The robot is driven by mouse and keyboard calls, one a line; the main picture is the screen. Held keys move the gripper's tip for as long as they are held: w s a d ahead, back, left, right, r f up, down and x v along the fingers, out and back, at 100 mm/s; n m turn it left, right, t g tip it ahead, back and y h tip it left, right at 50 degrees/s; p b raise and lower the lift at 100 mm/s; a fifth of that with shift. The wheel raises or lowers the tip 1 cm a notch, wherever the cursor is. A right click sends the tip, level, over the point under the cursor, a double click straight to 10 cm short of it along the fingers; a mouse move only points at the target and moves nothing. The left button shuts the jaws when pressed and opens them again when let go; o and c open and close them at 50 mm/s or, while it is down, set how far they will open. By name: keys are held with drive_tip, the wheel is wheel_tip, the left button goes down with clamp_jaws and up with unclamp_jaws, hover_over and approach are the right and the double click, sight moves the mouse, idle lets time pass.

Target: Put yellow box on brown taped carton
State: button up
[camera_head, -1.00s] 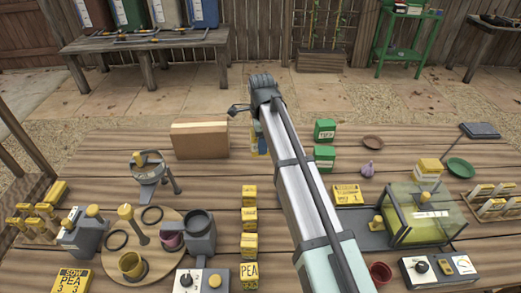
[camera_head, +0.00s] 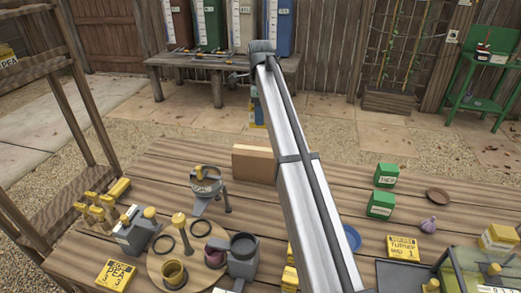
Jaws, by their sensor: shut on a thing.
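The brown carton (camera_head: 255,163) lies near the far edge of the wooden table, its right end hidden behind my arm. My arm reaches up across the middle of the view. My gripper (camera_head: 253,97) is mostly hidden behind the arm's far end. It is shut on a yellow box (camera_head: 258,112), of which only a narrow strip with yellow and blue shows left of the arm. In the picture, this strip is above the carton and apart from it. The height gap cannot be told.
A grey stand (camera_head: 206,186) is left of the carton. Green boxes (camera_head: 386,175) stand right of my arm, with a blue dish (camera_head: 350,238) nearer. A round board (camera_head: 160,265) with cups is at front left.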

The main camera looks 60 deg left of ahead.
drive_tip(key=shift+m, duration=0.6)
drive_tip(key=shift+f+m, duration=0.15)
drive_tip(key=shift+m, duration=0.15)
hover_over(260, 149)
drive_tip(key=shift+f, duration=4.85)
drive_tip(key=shift+f, duration=0.1)
drive_tip(key=o, duration=1.1)
wheel_tip(260, 149, up, 12)
drive_tip(key=shift+r, duration=0.15)
